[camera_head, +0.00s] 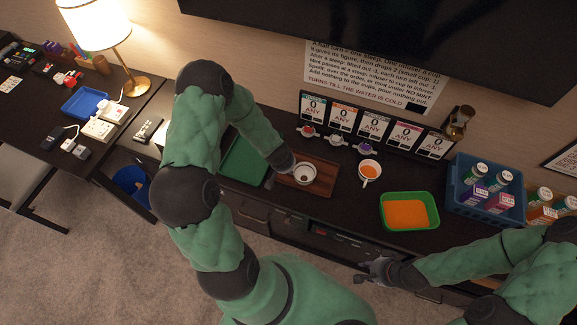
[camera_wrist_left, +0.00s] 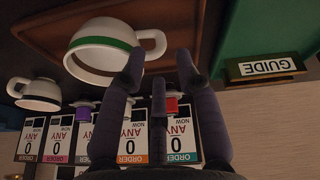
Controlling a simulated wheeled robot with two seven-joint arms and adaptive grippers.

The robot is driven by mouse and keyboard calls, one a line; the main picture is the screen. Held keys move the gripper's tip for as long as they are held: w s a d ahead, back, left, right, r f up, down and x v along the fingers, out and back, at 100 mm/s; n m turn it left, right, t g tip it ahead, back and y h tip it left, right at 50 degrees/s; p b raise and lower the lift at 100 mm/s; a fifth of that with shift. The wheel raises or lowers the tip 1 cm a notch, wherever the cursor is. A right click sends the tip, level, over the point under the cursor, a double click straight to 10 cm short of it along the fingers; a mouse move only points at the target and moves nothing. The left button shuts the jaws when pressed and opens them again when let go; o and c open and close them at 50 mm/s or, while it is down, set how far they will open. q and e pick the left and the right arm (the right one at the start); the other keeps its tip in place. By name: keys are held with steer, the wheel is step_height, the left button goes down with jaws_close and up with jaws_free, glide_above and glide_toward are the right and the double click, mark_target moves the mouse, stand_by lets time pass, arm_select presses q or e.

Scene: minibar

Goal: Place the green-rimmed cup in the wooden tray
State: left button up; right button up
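The green-rimmed cup (camera_head: 304,174) is white and stands over the wooden tray (camera_head: 325,181) on the dark counter. In the left wrist view the cup (camera_wrist_left: 90,58) shows its green rim, with its handle (camera_wrist_left: 157,42) toward the fingertips. The reddish-brown tray surface shows around it. My right gripper (camera_head: 366,271) is open and empty, in front of the counter.
A second white cup (camera_head: 370,171) with orange contents stands right of the tray. A green tray (camera_head: 243,163) lies left. A green bin (camera_head: 408,196) with an orange inside and a blue crate (camera_head: 484,190) of bottles stand right. Order cards (camera_head: 372,126) line the back.

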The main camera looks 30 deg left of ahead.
arm_select(q)
steer(key=p+v, duration=0.2)
steer(key=v, duration=0.5)
steer(key=s+d+f+m+g+h, duration=0.1)
steer(key=s+d+f, duration=0.1)
steer(key=s+d, duration=0.2)
steer(key=s+d+f+m+g+h, duration=0.1)
steer(key=s+d+f+h, duration=0.1)
steer(key=d, duration=0.8)
steer(key=s+d+f+m+g+h, duration=0.1)
steer(key=s+d+f, duration=0.3)
steer(key=s+d, duration=0.2)
steer(key=shift+s+d+f+m+g+h, duration=0.15)
steer(key=shift+s+d+m+g+h, duration=0.2)
steer(key=shift+d, duration=0.75)
steer(key=shift+f, duration=0.1)
step_height(320, 180, down, 10)
steer(key=b, duration=1)
steer(key=shift+w, duration=0.1)
